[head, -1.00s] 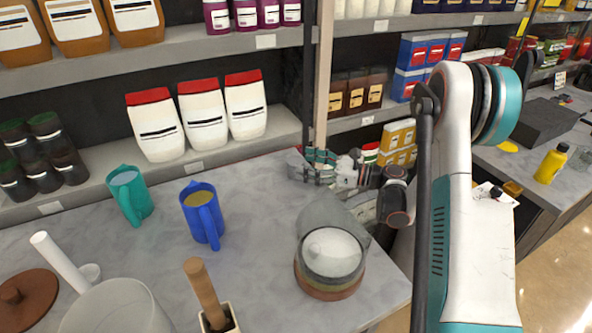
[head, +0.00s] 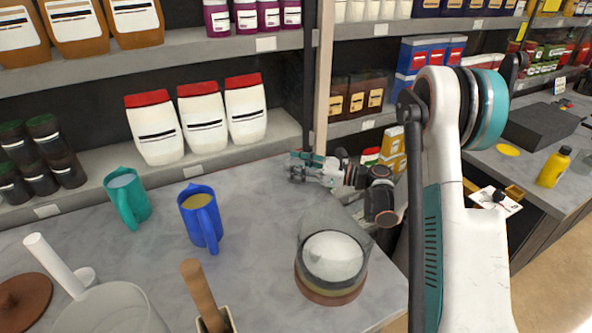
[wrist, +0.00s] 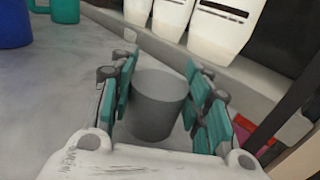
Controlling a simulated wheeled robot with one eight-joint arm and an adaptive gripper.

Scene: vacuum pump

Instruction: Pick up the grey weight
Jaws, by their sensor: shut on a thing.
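The grey weight (wrist: 158,104) is a plain grey cylinder, seen in the wrist view between the teal pads of my gripper (wrist: 163,92). The pads close on it from both sides. In the head view my gripper (head: 308,167) is at the back edge of the counter, near the shelf. I cannot make out the weight there.
A blue mug (head: 201,222) and a teal mug (head: 128,200) stand left of my gripper. A glass-topped round container (head: 332,262) stands in front. White bottles with red caps (head: 201,122) line the shelf behind. The counter (head: 255,205) between is clear.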

